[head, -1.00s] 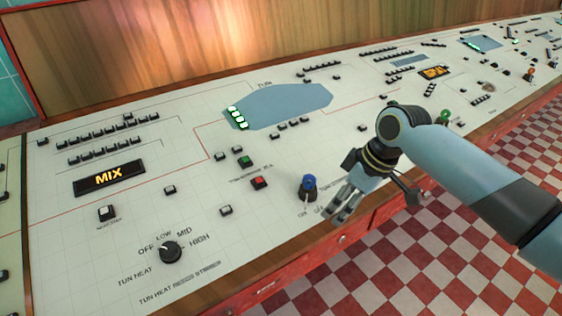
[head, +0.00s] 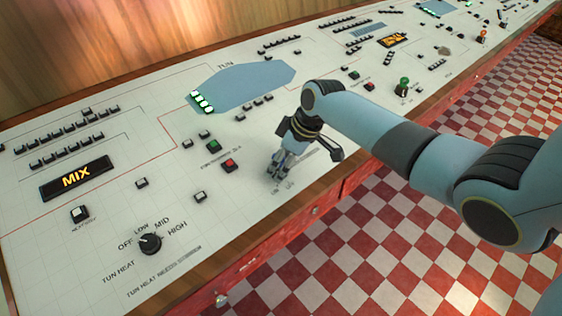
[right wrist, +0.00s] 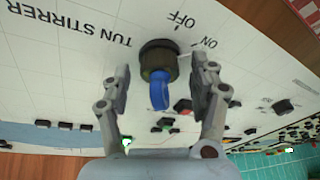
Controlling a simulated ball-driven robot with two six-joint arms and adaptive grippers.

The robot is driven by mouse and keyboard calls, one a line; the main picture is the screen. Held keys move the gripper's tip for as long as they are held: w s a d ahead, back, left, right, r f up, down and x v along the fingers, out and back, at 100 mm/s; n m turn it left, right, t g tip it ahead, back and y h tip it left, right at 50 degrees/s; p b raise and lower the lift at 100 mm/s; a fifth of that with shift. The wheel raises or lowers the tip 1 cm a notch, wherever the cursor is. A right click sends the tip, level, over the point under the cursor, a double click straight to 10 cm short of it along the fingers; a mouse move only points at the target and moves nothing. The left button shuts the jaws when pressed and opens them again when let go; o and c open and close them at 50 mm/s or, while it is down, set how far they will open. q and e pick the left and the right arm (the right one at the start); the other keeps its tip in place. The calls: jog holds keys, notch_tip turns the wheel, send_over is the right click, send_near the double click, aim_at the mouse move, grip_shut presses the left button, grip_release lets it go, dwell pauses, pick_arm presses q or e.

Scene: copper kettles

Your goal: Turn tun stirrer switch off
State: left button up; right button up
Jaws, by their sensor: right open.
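The tun stirrer switch (right wrist: 158,60) has a dark round base and a blue handle. In the right wrist view it stands between my open fingers, with the printed words TUN STIRRER, OFF and ON beside it, upside down. I cannot tell which word the handle points to. My right gripper (right wrist: 160,78) is open, one finger on each side of the switch, and a grip on it does not show. In the head view my right gripper (head: 277,172) is over the panel near its front edge and mostly hides the switch. My left gripper is not in view.
The white control panel (head: 225,262) also bears a tun heat knob (head: 150,243), a red button (head: 229,165), a green button (head: 212,147) and a lit MIX display (head: 77,178). A green-topped switch (head: 404,83) stands further right. The checkered floor in front is clear.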

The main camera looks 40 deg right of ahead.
jog(key=c, duration=1.1)
jog(key=shift+c, duration=0.2)
jog(key=shift+f+n, duration=0.1)
jog(key=shift+n, duration=0.2)
jog(key=shift+w+d+n+g+y+b, duration=0.1)
jog(key=shift+n+g+y+b, duration=0.2)
jog(key=shift+n+b, duration=0.5)
jog(key=shift+d+n+g+y+b, duration=0.1)
jog(key=shift+n+g+y+b, duration=0.25)
jog(key=shift+n, duration=0.75)
jog(key=shift+w+n+g+y+b, duration=0.15)
jog(key=shift+n+g+y+b, duration=0.3)
jog(key=shift+n+b, duration=1.15)
jog(key=shift+n+g, duration=0.3)
jog(key=shift+n, duration=0.4)
jog(key=o, duration=1.1)
